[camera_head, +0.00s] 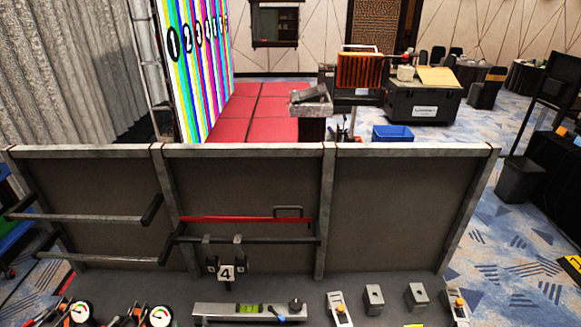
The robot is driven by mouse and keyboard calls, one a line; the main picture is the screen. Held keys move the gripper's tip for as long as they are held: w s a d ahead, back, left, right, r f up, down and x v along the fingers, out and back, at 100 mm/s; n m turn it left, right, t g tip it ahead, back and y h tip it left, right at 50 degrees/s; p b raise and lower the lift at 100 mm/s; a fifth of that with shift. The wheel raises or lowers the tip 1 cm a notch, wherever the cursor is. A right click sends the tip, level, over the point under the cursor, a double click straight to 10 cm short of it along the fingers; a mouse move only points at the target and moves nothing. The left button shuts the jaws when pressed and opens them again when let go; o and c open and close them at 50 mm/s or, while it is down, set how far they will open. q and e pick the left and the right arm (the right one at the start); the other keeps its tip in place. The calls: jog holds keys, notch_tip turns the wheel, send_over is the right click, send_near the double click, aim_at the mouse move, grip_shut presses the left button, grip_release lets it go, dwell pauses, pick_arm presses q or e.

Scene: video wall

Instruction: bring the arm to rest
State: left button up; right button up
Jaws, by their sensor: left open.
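A pair of dark finger-like parts, which I take to be my left gripper (225,261), shows in the head view at the lower middle, in front of the grey frame. The two parts stand apart, with nothing clearly held between them. A small white label marked 4 (227,273) shows just below and between them; I cannot tell whether they touch it. The arm behind this gripper cannot be clearly made out. My right gripper is not in view.
A wide grey-framed panel (400,205) with a red bar (240,219) spans the middle. In front lie a spirit level (250,311), gauges (160,316) and several small metal blocks. Behind are a striped video wall (190,65), red floor tiles (250,105) and a blue bin (393,133).

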pick_arm(q)
jog(key=s+a+f+g, duration=0.65)
jog(key=s+f, duration=0.25)
jog(key=s, duration=0.2)
jog(key=s+d+f+m+g+h, duration=0.1)
jog(key=s+f+m+g+h, duration=0.3)
jog(key=s, duration=0.8)
notch_tip(320, 180, down, 39)
jog(key=s+d+g+b, duration=0.2)
jog(key=s+b, duration=0.1)
jog(key=b, duration=0.3)
jog(key=s+f+g+b, duration=0.1)
jog(key=s+f+b, duration=0.3)
jog(key=s+f, duration=1.4)
notch_tip(320, 180, down, 2)
jog(key=shift+s+f, duration=0.1)
jog(key=shift+s, duration=0.1)
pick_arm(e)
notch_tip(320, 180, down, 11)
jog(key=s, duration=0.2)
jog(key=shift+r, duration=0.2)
